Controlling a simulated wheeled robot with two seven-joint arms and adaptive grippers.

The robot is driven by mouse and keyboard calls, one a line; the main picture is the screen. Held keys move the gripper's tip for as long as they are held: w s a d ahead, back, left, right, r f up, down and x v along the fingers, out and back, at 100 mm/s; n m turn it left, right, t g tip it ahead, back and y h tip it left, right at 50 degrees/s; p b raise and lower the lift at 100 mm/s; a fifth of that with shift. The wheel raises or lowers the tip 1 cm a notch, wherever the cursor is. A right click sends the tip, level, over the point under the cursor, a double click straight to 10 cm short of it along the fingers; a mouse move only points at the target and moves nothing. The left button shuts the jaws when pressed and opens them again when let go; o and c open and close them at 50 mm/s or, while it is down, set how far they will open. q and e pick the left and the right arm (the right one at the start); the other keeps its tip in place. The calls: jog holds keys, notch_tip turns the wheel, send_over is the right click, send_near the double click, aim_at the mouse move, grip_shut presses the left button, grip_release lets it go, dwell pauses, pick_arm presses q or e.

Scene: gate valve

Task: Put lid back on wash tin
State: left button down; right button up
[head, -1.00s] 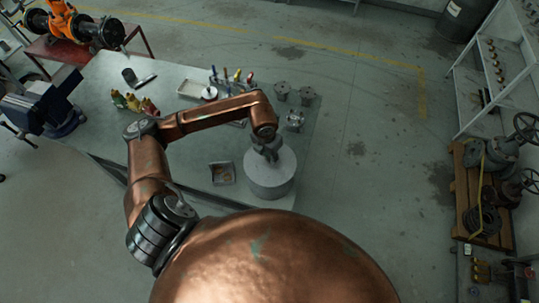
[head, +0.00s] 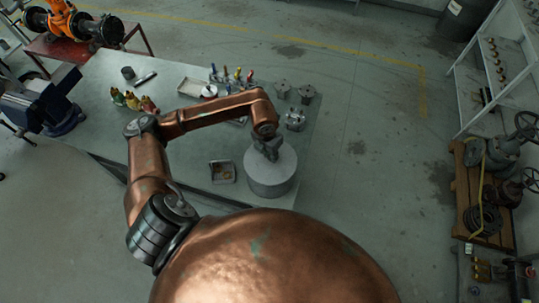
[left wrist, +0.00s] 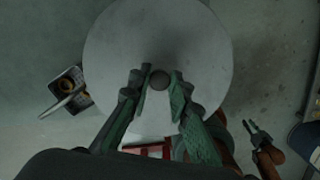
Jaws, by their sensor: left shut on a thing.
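The wash tin (head: 270,188) is a round grey drum near the front right corner of the grey table. Its flat round lid (head: 285,160) is on top, level as far as I can see; whether its rim is fully seated is too small to tell. My left gripper (head: 268,152) points down at the lid's middle. In the left wrist view the lid (left wrist: 120,45) is a large pale disc, and my left gripper (left wrist: 162,82) is shut on its small dark knob (left wrist: 160,79). My right gripper (left wrist: 255,130) shows small at the lower right, apart from the tin.
A small dark tray (head: 222,172) with small parts sits left of the tin. Small metal fittings (head: 294,119) stand behind it. Bottles (head: 133,101), a parts tray (head: 196,88) and a blue vise (head: 50,106) are farther left.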

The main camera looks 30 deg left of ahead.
dwell(0.6)
pick_arm(q)
jog(key=shift+f+b, duration=0.15)
jog(key=shift+b, duration=0.4)
dwell(0.5)
dwell(1.0)
jog(key=c, duration=1.7)
grip_release()
jog(key=shift+o, duration=0.6)
jog(key=o, duration=0.3)
jog(key=shift+o, duration=0.2)
